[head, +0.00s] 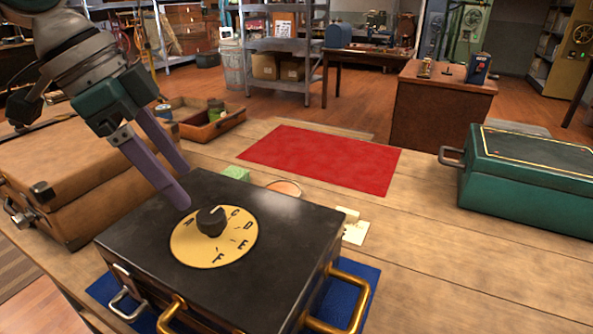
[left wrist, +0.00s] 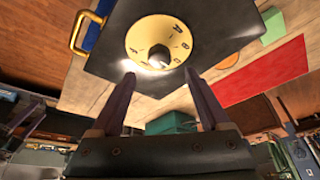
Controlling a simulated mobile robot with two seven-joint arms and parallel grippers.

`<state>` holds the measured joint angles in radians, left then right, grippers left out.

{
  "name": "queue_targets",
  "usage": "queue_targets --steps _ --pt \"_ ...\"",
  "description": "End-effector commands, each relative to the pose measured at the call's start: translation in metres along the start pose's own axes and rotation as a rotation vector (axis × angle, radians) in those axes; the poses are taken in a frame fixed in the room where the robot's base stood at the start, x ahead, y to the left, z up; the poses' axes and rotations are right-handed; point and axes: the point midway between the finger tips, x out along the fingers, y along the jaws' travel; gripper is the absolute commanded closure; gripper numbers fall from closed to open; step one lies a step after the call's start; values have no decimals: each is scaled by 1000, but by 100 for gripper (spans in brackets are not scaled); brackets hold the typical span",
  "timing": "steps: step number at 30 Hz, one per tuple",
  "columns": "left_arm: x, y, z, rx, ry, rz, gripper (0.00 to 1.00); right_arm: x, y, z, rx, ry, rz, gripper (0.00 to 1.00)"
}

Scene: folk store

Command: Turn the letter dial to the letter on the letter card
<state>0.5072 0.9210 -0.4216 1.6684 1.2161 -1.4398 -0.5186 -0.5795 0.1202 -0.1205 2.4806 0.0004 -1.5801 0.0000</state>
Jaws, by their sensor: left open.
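A black box (head: 290,215) stands on the wooden table with a round yellow letter dial (head: 185,247) on its lid. A, C, D, E and F are readable around the dial. The dark knob (head: 210,222) at its centre has a pale mark toward the far right side; its exact letter is unclear. The dial (left wrist: 140,40) and knob (left wrist: 158,58) also show in the left wrist view. A small pale card (head: 356,233) lies right of the box; its letter is unreadable. My left gripper (head: 184,188) is open and empty, above the lid beside the dial, apart from the knob. My right gripper is out of view.
A brown case (head: 60,165) stands left of the box, and a green case (head: 530,180) stands at the right. A red mat (head: 320,160), a green block (head: 235,173) and a wooden tray (head: 235,122) lie behind. The table between the box and green case is mostly clear.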

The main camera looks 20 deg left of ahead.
Motion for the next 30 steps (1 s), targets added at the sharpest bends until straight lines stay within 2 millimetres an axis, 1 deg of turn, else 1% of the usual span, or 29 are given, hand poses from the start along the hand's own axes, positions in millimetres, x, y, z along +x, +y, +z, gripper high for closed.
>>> queue_targets --steps 1,3,6,9,14,21,22,23,30 --pt "12 1 0 -2 1 5 21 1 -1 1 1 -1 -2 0" --pt "26 2 0 -1 0 4 21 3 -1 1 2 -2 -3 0" --pt "43 1 0 -2 0 3 21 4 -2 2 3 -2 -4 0" --pt "57 1 0 0 0 3 21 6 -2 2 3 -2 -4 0" --pt "67 1 0 0 -1 0 21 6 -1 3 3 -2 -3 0" --pt "68 1 0 1 -1 -1 21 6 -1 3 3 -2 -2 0" --pt "68 1 0 1 -1 -1 22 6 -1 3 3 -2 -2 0" --pt "68 1 0 1 -1 -1 25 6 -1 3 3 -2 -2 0" --pt "68 1 0 1 -1 -1 52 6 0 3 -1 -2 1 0"
